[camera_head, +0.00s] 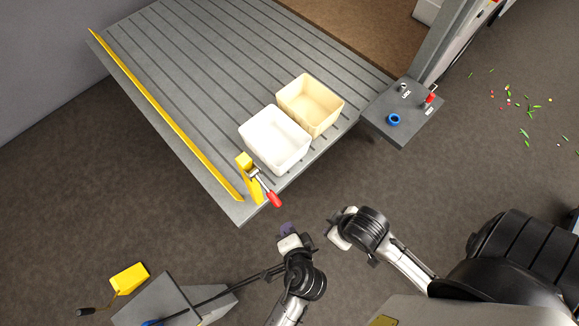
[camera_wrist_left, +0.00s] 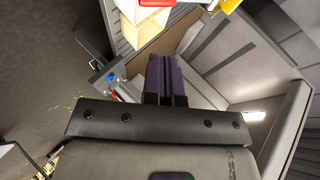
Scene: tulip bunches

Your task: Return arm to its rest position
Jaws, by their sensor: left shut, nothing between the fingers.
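My left gripper (camera_head: 287,229) shows in the head view at the lower middle, below the platform's near corner, with purple fingertips. In the left wrist view its purple fingers (camera_wrist_left: 166,78) are together and empty. It is apart from the platform and the bins. My right gripper (camera_head: 332,230) is just to its right in the head view, small and seen from above. Its fingers are too unclear to tell whether they are open.
A grooved grey platform (camera_head: 190,70) carries a white bin (camera_head: 252,133) and a cream bin (camera_head: 290,97). A red-handled latch (camera_head: 273,199) is at its near corner. A control box (camera_head: 385,100) stands right. A yellow box (camera_head: 129,278) and grey stand lie lower left.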

